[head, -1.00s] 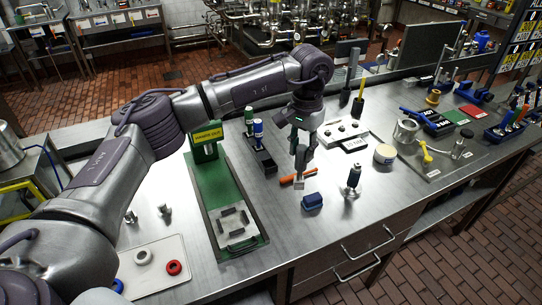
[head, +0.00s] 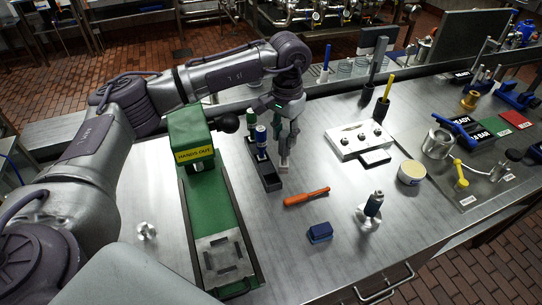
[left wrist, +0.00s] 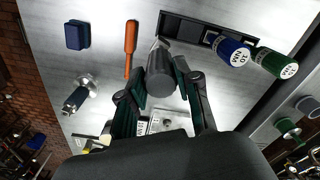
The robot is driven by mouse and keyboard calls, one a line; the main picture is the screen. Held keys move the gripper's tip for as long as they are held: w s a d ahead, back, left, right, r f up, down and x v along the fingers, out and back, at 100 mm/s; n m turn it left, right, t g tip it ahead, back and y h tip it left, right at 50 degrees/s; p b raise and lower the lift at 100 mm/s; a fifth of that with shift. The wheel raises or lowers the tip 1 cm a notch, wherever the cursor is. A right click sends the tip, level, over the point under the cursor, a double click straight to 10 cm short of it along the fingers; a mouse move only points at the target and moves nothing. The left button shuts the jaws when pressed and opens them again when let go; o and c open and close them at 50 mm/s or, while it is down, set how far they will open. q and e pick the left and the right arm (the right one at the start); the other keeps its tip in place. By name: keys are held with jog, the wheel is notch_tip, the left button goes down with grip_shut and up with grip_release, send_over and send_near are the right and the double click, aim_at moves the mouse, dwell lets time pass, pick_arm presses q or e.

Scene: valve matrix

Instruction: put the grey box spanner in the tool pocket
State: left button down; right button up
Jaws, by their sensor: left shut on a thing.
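My left gripper (head: 286,145) is shut on the grey box spanner (left wrist: 161,74), a dark grey cylinder pointing down between the fingers. Its lower end shows below the fingers in the head view (head: 284,165). The black tool rack (head: 268,184) has pockets and stands just left of the held spanner; it also shows in the left wrist view (left wrist: 188,28). A blue-capped tool (head: 261,139) and a green-capped tool (head: 251,120) stand upright in it. The rack's near part looks empty. I cannot tell whether the spanner touches the rack. My right gripper is not in view.
An orange-handled tool (head: 306,197) and a blue block (head: 320,233) lie in front. A green press (head: 190,140) stands left of the rack. A white block with knobs (head: 357,141) is at the right. A metal fitting with a dark top (head: 371,206) stands nearer the front.

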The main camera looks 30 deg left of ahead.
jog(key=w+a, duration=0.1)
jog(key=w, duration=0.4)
pick_arm(q)
notch_tip(320, 180, down, 7)
jog(key=s+a+b, duration=0.1)
jog(key=a+b, duration=0.1)
jog(key=a, duration=0.1)
jog(key=shift+r, duration=0.15)
jog(key=c, duration=1.1)
grip_release()
jog(key=shift+s, duration=0.1)
jog(key=o, duration=0.3)
notch_tip(320, 180, up, 12)
jog(key=b, duration=0.3)
jog(key=shift+r+b, duration=0.2)
jog(key=shift+b, duration=0.1)
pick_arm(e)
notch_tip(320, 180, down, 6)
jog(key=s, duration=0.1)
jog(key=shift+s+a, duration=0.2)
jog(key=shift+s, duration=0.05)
